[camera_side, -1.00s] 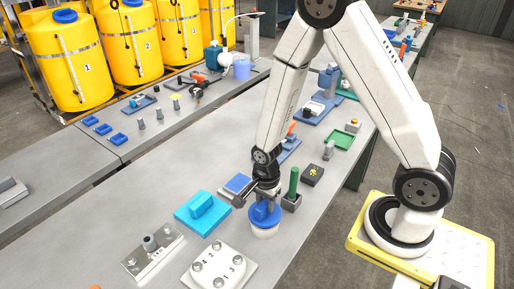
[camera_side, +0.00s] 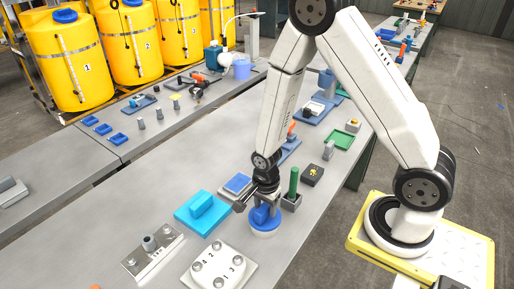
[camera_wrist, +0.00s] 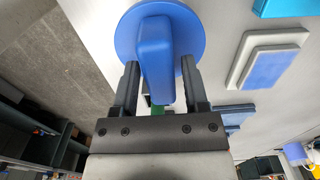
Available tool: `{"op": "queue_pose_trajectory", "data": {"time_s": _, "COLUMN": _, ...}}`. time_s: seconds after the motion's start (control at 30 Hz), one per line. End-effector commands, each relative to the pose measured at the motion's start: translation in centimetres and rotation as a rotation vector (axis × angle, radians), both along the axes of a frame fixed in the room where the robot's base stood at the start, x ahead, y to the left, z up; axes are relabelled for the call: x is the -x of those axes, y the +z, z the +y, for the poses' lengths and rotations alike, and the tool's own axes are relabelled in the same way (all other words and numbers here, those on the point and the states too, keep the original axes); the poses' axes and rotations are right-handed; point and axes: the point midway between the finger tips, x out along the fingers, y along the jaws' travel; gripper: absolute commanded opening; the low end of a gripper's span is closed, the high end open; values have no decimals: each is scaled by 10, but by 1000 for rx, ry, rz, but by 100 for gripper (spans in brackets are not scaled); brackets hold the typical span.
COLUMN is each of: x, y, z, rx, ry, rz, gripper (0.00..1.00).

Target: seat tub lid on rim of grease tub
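The blue tub lid (camera_side: 263,218) sits on top of the white grease tub (camera_side: 264,233), near the front of the bench. It looks level and close against the rim, but the side view is too small to show full contact all round. In the wrist view the round lid (camera_wrist: 198,28) has an upright block handle. My gripper (camera_side: 265,203) is directly above the lid, with its fingers on either side of the handle. The wrist view shows these fingers (camera_wrist: 159,68) apart, with a narrow gap beside the handle. The tub is hidden beneath the lid there.
A cyan block on a plate (camera_side: 203,212) lies left of the tub. A blue-topped grey pad (camera_side: 238,184) is behind it. A green post in a grey holder (camera_side: 293,188) stands close on the right. A white numbered plate (camera_side: 219,267) lies in front.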

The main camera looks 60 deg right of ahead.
Motion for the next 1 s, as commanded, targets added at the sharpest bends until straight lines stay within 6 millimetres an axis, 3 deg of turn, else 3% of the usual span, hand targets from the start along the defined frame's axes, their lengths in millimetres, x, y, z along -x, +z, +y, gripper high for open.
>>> {"op": "queue_pose_trajectory", "data": {"time_s": 0.57, "x": 0, "y": 4, "z": 0, "rx": 0, "ry": 0, "rz": -1, "gripper": 79}}
{"op": "queue_pose_trajectory", "data": {"time_s": 1.0, "x": -1, "y": 40, "z": 0, "rx": 0, "ry": 0, "rz": -4, "gripper": 79}}
